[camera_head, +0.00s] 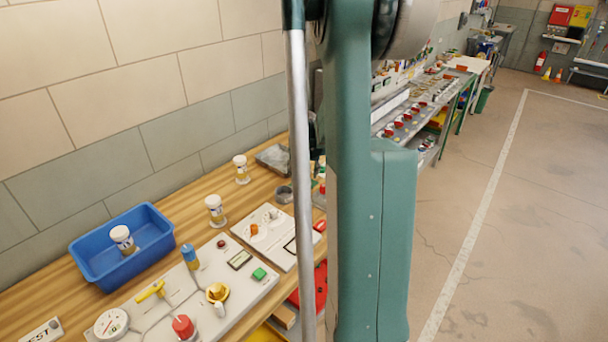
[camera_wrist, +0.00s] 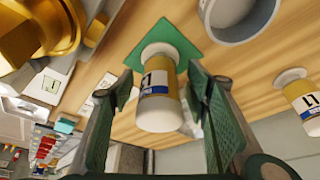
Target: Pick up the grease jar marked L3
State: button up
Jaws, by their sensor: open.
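In the wrist view a yellow and white jar with a blue band (camera_wrist: 158,100) shows between the fingers of my gripper (camera_wrist: 160,78). Its sideways mark looks like L1. My gripper is open, with a gap on both sides of the jar. A second such jar (camera_wrist: 302,100) is at the right edge; its mark also looks like L1, but is hard to read. In the head view similar jars stand on the bench, one at the middle (camera_head: 215,210) and one farther back (camera_head: 242,169); another (camera_head: 122,239) is in the blue bin (camera_head: 85,262). Their marks are too small to read. I see no clear L3.
A green square (camera_wrist: 187,40), a grey round container (camera_wrist: 236,18) and a brass fitting (camera_wrist: 35,32) are close by in the wrist view. In the head view a valve panel (camera_head: 140,318) occupies the bench front. My arm hides part of the bench.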

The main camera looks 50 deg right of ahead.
dwell(0.4)
jog(key=c, duration=1)
jog(key=shift+r, duration=0.1)
jog(key=shift+c, duration=0.2)
jog(key=shift+r+p, duration=1)
jog(key=shift+r, duration=3.9)
